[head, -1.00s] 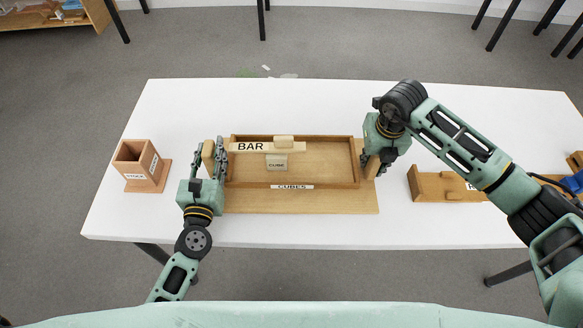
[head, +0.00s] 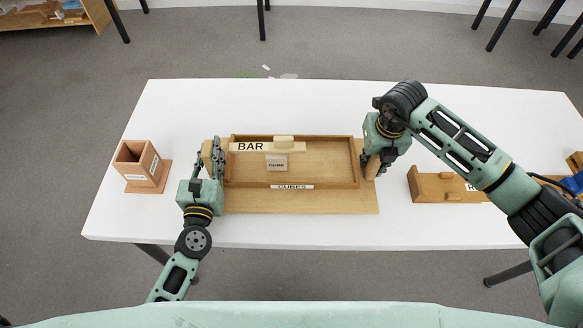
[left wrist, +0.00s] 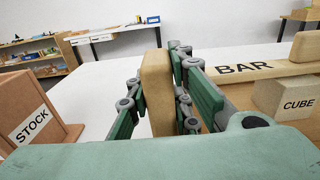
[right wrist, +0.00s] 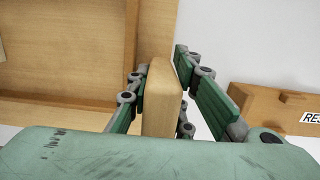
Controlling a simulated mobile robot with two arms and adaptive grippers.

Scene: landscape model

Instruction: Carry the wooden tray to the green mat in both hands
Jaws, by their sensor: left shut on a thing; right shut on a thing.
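The wooden tray (head: 300,202) lies on the white table, a flat board with a low-walled compartment marked CUBES and an upright handle at each end. A wooden bar marked BAR (head: 265,147) lies across the compartment, above a small block marked CUBE (head: 276,162). My left gripper (head: 212,156) is shut on the left handle, which shows between its fingers in the left wrist view (left wrist: 157,92). My right gripper (head: 376,163) is shut on the right handle, seen in the right wrist view (right wrist: 162,98). I cannot make out a green mat.
A wooden holder marked STOCK (head: 145,165) stands at the left of the table. A wooden piece with a partly hidden label (head: 440,187) lies to the right, partly behind my right arm. The white table (head: 290,105) is clear behind the tray.

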